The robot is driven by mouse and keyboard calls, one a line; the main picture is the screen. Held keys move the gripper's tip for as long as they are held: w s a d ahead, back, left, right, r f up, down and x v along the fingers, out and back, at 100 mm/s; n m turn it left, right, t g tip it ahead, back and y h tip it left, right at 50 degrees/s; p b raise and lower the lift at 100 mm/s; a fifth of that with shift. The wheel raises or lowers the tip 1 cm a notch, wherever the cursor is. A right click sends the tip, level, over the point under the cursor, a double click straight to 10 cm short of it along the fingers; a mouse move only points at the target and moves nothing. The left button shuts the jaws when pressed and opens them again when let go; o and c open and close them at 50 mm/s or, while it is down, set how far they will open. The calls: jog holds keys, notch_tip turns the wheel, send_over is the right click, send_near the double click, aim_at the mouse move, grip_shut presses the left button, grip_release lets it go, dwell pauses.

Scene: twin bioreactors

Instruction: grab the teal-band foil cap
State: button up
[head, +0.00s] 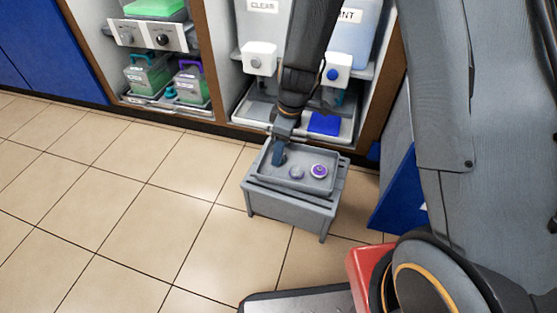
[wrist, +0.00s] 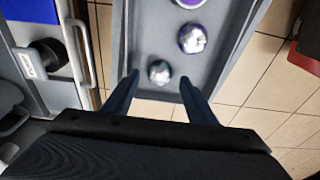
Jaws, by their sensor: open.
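The teal-band foil cap (wrist: 159,72) is a small silvery dome with a teal rim. In the wrist view it lies in the grey tray (wrist: 145,25), near the tray's end. My gripper (wrist: 158,80) is open, with one blue finger on each side of the cap. I cannot tell whether the fingers touch it or how high they are above the tray floor. In the head view my gripper (head: 279,156) reaches down into the left part of the tray and hides the teal-band cap.
A purple-band foil cap (head: 319,171) and another cap (head: 297,172) lie in the same tray, right of my gripper. The tray sits on a low grey stool (head: 287,207). Shelves with containers (head: 147,75) stand behind. The tiled floor to the left is clear.

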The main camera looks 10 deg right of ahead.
jog(key=shift+w+a+f, duration=0.1)
jog(key=shift+f, duration=0.7)
jog(key=c, duration=1.1)
jog(key=shift+c, duration=0.2)
